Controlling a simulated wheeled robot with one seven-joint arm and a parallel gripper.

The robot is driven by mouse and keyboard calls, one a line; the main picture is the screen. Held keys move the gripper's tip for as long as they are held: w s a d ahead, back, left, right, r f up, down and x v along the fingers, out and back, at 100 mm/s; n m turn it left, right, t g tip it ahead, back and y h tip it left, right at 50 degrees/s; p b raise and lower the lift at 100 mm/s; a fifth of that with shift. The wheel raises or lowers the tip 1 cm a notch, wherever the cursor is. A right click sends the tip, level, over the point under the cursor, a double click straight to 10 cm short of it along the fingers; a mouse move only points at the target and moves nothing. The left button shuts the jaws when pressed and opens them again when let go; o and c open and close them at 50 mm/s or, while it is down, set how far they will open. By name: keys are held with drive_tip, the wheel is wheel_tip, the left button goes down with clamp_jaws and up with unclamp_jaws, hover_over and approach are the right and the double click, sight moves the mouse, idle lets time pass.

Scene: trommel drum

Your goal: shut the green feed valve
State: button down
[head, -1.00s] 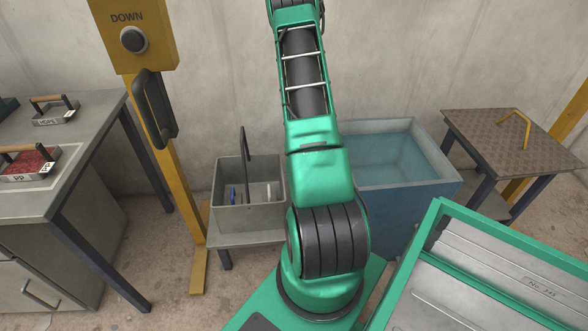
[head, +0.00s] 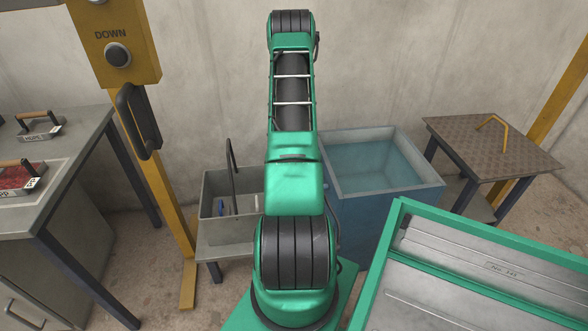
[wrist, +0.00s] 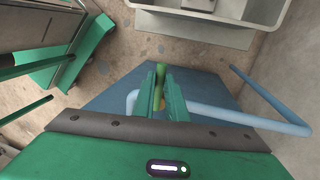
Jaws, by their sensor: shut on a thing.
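In the wrist view, my gripper (wrist: 159,92) has its two green fingers close together on the green feed valve's handle (wrist: 160,72). The handle is a narrow green bar that sticks out a little past the fingertips. A small orange-yellow part (wrist: 161,105) shows between the fingers, and the rest of the valve is hidden. A pale blue pipe (wrist: 250,121) runs behind the fingers, with a bend to their left. My gripper and the valve do not show in the head view.
A blue water tank (head: 385,215) stands at the wall, with a grey bin (head: 215,207) on a low stand to its left. A yellow post with a DOWN button box (head: 125,25), a bench (head: 75,170) and a metal-topped table (head: 470,140) stand around it.

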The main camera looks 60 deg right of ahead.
drive_tip(key=shift+w+a, duration=0.1)
drive_tip(key=shift+w, duration=0.45)
drive_tip(key=c, duration=1.8)
unclamp_jaws()
drive_tip(key=shift+o, duration=0.2)
drive_tip(key=shift+s, duration=0.25)
wheel_tip(320, 180, up, 11)
drive_tip(key=w+d, duration=0.1)
drive_tip(key=shift+w+d+f, duration=0.2)
drive_tip(key=shift+d, duration=0.2)
